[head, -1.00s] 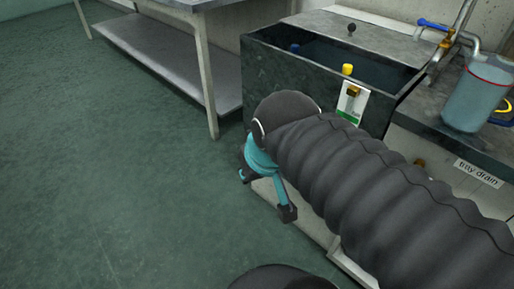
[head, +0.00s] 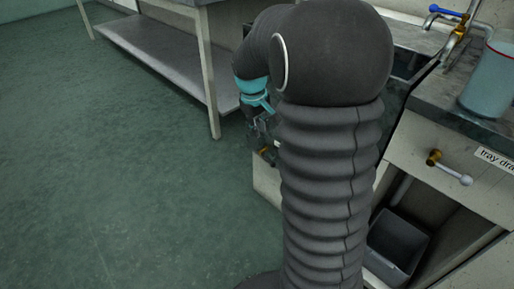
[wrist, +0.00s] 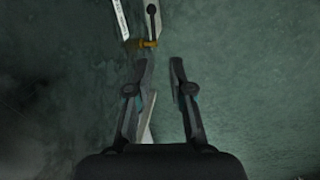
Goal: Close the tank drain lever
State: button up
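A brass bit (head: 264,151) shows just below my gripper in the head view. My gripper (wrist: 160,62) is open and empty, its fingertips apart and pointing towards the valve, with a gap between. In the head view my gripper (head: 262,128) is low at the front of the dark tank (head: 395,110). My arm hides most of the tank. I cannot tell the lever's exact angle to the pipe.
A second brass valve (head: 434,158) with a pale lever sits on the right cabinet beside a tray drain label (head: 495,160). A grey bin (head: 398,245) stands below. A metal table (head: 205,70) with a low shelf stands behind left. The green floor at left is clear.

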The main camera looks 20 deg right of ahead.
aim_at(267, 158)
jog(key=w+d+f, duration=0.1)
jog(key=f, duration=0.4)
jog(key=d+f+b, duration=0.1)
jog(key=f, duration=0.5)
jog(key=w+d+f+b, duration=0.1)
jog(key=d+f, duration=0.1)
jog(key=f, duration=0.3)
jog(key=shift+w+f, duration=0.25)
jog(key=shift+w, duration=0.1)
grip_shut()
